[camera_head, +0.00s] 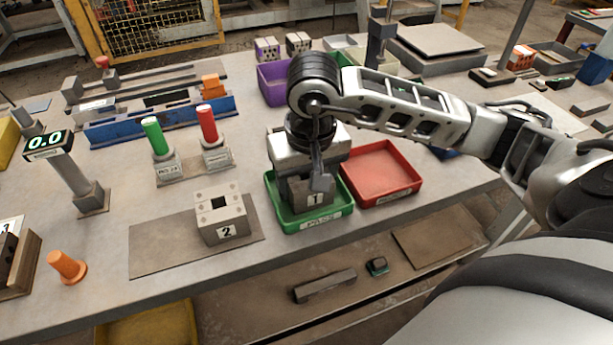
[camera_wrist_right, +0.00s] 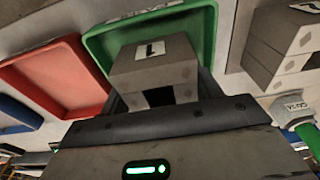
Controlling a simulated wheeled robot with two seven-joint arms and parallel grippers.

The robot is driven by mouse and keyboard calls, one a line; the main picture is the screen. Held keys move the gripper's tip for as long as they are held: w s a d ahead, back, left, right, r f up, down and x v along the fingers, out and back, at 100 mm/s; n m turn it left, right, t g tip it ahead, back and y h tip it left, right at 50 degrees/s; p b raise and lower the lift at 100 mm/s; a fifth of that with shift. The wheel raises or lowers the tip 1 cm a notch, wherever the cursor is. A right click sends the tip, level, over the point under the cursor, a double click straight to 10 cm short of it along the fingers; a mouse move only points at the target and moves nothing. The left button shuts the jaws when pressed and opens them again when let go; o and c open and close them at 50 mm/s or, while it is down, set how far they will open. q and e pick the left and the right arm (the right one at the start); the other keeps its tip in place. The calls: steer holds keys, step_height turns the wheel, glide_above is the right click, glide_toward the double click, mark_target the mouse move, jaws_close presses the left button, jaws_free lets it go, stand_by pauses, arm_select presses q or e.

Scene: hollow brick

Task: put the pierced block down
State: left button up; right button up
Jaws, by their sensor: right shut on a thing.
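The pierced block labelled 1 (camera_head: 313,202) is grey and sits upright within the outline of the green tray (camera_head: 318,224). My right gripper (camera_head: 303,180) comes down on it from above and is shut on it. In the right wrist view the block (camera_wrist_right: 153,68) shows its label and a dark square hole, with the green tray (camera_wrist_right: 207,28) behind it. I cannot tell whether its underside touches the tray floor. A second pierced block labelled 2 (camera_head: 222,218) stands on a brown mat (camera_head: 150,250), left of the tray. My left gripper is not in view.
A red tray (camera_head: 380,172) sits right beside the green one and looks empty. A purple bin (camera_head: 272,85) stands behind. Green (camera_head: 154,135) and red (camera_head: 207,124) cylinders stand in holders at left. An orange peg (camera_head: 66,266) is near the front left edge.

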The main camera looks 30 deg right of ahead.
steer(key=shift+f+b, duration=0.25)
steer(key=shift+b, duration=0.05)
steer(key=o, duration=0.9)
steer(key=shift+r, duration=0.1)
steer(key=shift+r+p, duration=0.15)
steer(key=shift+p, duration=0.15)
arm_select(q)
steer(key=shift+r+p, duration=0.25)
steer(key=shift+p, duration=0.05)
arm_select(e)
step_height(320, 180, up, 12)
steer(key=s, duration=0.1)
steer(key=shift+s+a, duration=0.15)
steer(key=shift+s, duration=0.1)
